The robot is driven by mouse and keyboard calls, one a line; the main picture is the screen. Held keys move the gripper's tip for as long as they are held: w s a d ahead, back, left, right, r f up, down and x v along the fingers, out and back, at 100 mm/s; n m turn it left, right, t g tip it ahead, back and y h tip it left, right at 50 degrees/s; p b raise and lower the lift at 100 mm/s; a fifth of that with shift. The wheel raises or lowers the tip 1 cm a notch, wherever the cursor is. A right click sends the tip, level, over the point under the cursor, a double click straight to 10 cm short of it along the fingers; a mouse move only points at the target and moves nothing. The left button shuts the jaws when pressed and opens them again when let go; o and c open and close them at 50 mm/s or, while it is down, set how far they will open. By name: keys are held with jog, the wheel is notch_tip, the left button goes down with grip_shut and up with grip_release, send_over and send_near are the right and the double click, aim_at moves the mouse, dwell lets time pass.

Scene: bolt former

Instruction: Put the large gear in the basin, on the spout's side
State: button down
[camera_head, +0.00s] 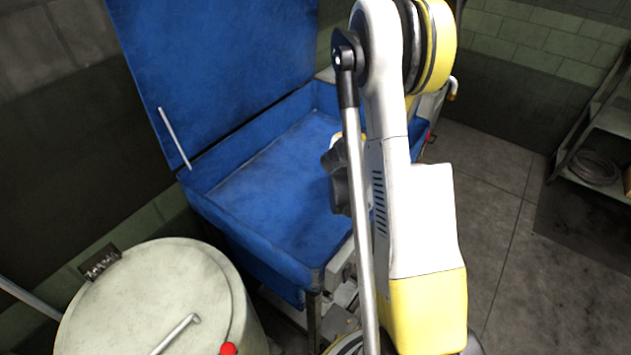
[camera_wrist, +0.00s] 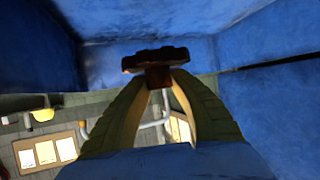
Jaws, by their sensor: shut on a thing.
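The blue basin (camera_head: 268,172) stands open in the head view, with its lid raised at the back; its bare floor shows left of my arm. In the wrist view, my gripper (camera_wrist: 158,82) is shut on a dark, toothed piece, the large gear (camera_wrist: 158,58). Blue basin walls (camera_wrist: 110,60) show around and behind the gear. I cannot tell whether the gear touches the basin. I cannot make out the spout for certain.
A pale round drum (camera_head: 150,300) with a metal rod and a red knob stands at the front left. A thin metal stay (camera_head: 174,138) stands at the lid's left side. Shelves (camera_head: 600,150) stand at the far right, with clear floor between them and my arm.

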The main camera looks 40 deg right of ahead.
jog(key=shift+s+d+f, duration=0.1)
jog(key=shift+d+f, duration=0.45)
jog(key=shift+d+f+m+g+b, duration=0.1)
jog(key=shift+f+m+g+b, duration=0.15)
jog(key=shift+m+g+b, duration=0.05)
jog(key=b, duration=0.4)
send_over(323, 163)
notch_tip(323, 163, down, 7)
jog(key=shift+s+r, duration=0.1)
notch_tip(323, 163, down, 4)
jog(key=shift+f+b, duration=0.1)
jog(key=shift+b, duration=1.15)
jog(key=c, duration=1.2)
grip_release()
